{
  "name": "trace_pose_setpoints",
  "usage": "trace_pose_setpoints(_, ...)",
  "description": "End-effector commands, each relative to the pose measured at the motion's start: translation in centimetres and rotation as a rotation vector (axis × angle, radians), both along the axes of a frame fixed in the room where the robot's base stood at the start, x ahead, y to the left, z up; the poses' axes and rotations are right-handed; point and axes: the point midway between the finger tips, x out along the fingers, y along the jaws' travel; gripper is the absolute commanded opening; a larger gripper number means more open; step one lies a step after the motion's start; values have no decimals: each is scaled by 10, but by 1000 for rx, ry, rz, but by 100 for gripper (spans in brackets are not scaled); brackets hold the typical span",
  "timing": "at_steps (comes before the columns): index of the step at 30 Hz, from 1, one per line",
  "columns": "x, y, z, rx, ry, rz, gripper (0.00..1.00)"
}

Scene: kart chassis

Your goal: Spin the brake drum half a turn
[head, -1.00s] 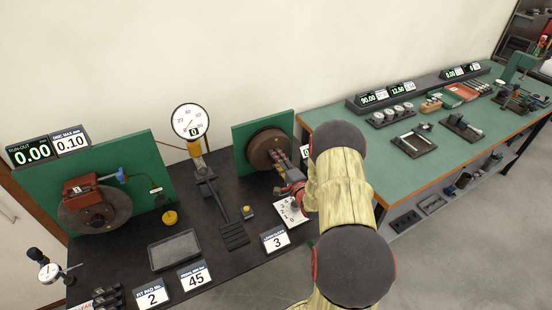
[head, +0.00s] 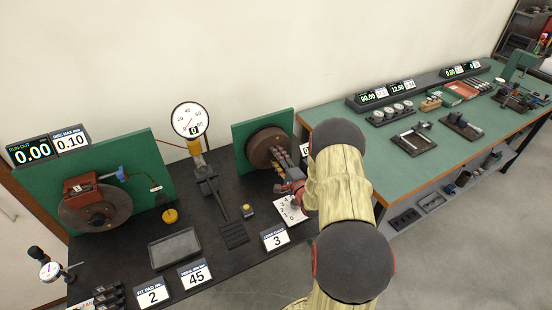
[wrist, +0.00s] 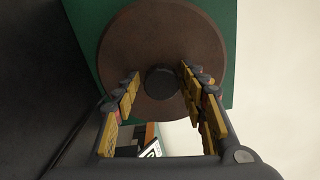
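My gripper (head: 279,153) is at the drum's front face. In the wrist view my gripper (wrist: 160,80) is open, its yellow-padded fingers on either side of the hub with gaps showing. I cannot tell whether the fingertips touch the drum face.
A white dial card (head: 291,209) lies below my gripper. A pedal (head: 233,232) and a round gauge (head: 190,120) stand to the left. A brake disc (head: 97,211) with a red caliper is at far left. A green-topped bench (head: 400,165) is at right.

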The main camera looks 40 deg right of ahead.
Motion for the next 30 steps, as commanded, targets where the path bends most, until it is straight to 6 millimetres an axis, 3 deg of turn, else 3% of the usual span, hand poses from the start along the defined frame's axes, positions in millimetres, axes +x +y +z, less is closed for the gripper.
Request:
trace_pose_setpoints(14,-5,1,1,-1,-1,0,49)
trace_pose_setpoints(30,-98,22,1,0,-1,-3,49)
